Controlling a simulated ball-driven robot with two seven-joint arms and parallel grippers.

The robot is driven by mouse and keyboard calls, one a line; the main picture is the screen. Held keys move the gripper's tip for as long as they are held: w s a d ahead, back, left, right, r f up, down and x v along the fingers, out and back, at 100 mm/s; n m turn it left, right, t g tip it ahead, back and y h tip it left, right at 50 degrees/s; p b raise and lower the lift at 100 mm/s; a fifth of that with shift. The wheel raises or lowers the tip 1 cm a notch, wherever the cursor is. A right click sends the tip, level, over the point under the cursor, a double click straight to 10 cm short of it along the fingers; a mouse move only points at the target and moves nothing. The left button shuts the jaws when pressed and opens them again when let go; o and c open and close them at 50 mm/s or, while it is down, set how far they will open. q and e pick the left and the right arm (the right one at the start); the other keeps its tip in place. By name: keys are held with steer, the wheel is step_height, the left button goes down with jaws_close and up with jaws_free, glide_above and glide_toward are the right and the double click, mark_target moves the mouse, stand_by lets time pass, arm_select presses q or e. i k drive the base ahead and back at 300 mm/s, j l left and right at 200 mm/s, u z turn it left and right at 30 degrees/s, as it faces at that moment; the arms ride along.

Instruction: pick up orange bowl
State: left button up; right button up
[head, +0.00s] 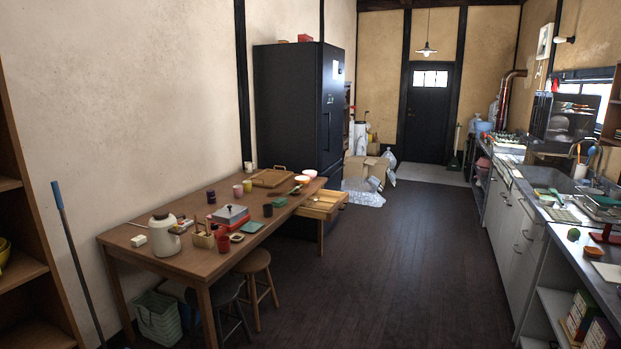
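A reddish-pink bowl-like thing (484,163) shows by the counter at the right. A yellow bowl (4,250) is partly cut off on the shelf at the left edge. Neither of my grippers is in view.
A counter (600,279) runs along the right. The dark floor (400,260) between is clear.

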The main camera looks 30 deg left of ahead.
mark_target(303, 182)
steer(key=u, duration=1.3)
